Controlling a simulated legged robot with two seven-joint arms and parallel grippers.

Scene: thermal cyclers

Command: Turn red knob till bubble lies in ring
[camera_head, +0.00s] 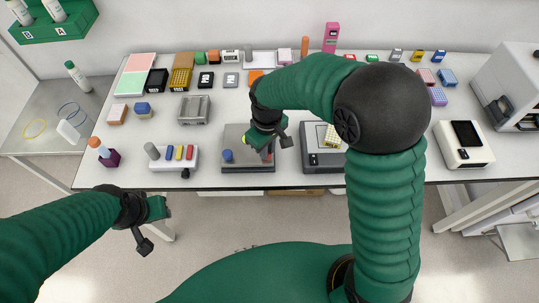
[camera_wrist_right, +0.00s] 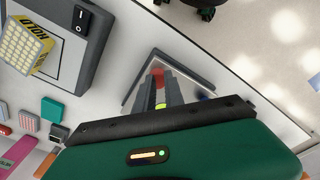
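The grey levelling plate (camera_head: 236,168) lies near the front edge of the table. Its blue knob (camera_head: 227,155) stands at the left. The red knob (camera_head: 265,155) is at its right, partly hidden by my right gripper (camera_head: 275,145). In the right wrist view the red knob (camera_wrist_right: 156,76) shows at the fingertips of my right gripper (camera_wrist_right: 159,84), with a finger on each side; whether they press on it is unclear. A yellow-green spot (camera_wrist_right: 160,106) shows between the fingers; I cannot make out bubble or ring. My left gripper (camera_head: 154,229) is open and empty, off the table's front.
A white block with coloured pieces (camera_head: 163,162) stands left of the plate. A dark grey device (camera_head: 320,160) with a yellow rack stands close on its right. Small boxes line the back. The table's front edge is close to the plate.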

